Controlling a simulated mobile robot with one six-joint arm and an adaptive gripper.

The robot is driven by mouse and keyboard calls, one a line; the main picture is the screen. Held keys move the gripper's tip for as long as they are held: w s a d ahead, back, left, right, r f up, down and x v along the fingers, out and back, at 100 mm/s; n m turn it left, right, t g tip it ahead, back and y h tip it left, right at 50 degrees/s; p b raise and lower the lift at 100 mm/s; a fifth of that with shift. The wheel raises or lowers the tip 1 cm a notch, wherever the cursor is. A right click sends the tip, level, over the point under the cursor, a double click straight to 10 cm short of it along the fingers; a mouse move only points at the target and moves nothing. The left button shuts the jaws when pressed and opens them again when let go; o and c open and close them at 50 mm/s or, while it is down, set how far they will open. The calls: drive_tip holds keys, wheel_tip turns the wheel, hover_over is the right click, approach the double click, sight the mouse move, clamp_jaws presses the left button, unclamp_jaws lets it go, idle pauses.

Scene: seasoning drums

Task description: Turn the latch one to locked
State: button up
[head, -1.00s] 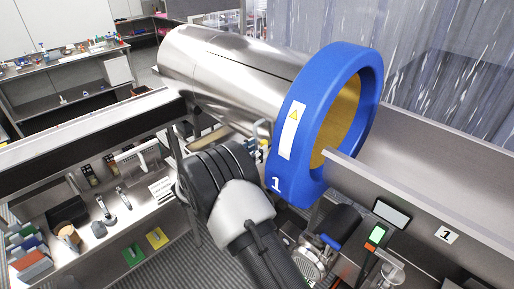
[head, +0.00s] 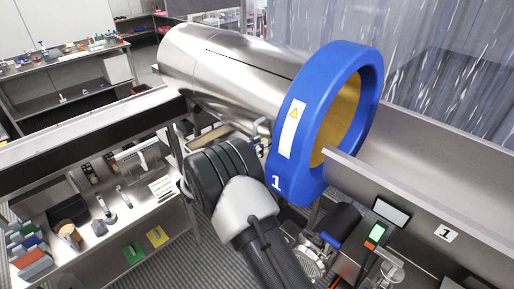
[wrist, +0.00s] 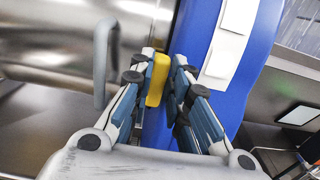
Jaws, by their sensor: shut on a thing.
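The seasoning drum has a steel barrel (head: 225,75) and a blue ring (head: 300,165) marked 1 at its mouth. In the wrist view a yellow latch handle (wrist: 157,82) sits beside the blue ring (wrist: 225,80). My gripper (wrist: 163,80) is shut on the yellow handle, with one finger on each side of it. In the head view my wrist hides the fingers and most of the latch. I cannot read the latch's locked or unlocked marking.
A grey curved bar (wrist: 101,62) stands just left of my fingers in the wrist view. A steel trough (head: 430,180) runs right from the drum mouth. A bench with tools (head: 100,215) is at the left.

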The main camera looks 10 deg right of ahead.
drive_tip(key=shift+b, duration=0.45)
clamp_jaws()
drive_tip(key=m+b, duration=0.5)
drive_tip(key=b, duration=0.2)
drive_tip(key=s+f+m+b, duration=0.1)
drive_tip(key=m+b, duration=0.3)
drive_tip(key=b, duration=0.4)
drive_tip(key=d+f+m+b, duration=0.1)
drive_tip(key=m+b, duration=0.4)
drive_tip(key=b, duration=0.3)
drive_tip(key=shift+s+m, duration=0.25)
drive_tip(key=shift+m, duration=0.05)
drive_tip(key=m+b, duration=0.3)
drive_tip(key=b, duration=0.2)
drive_tip(key=shift+m+b, duration=0.3)
drive_tip(key=shift+r, duration=0.1)
drive_tip(key=o, duration=0.9)
unclamp_jaws()
drive_tip(key=shift+c, duration=0.2)
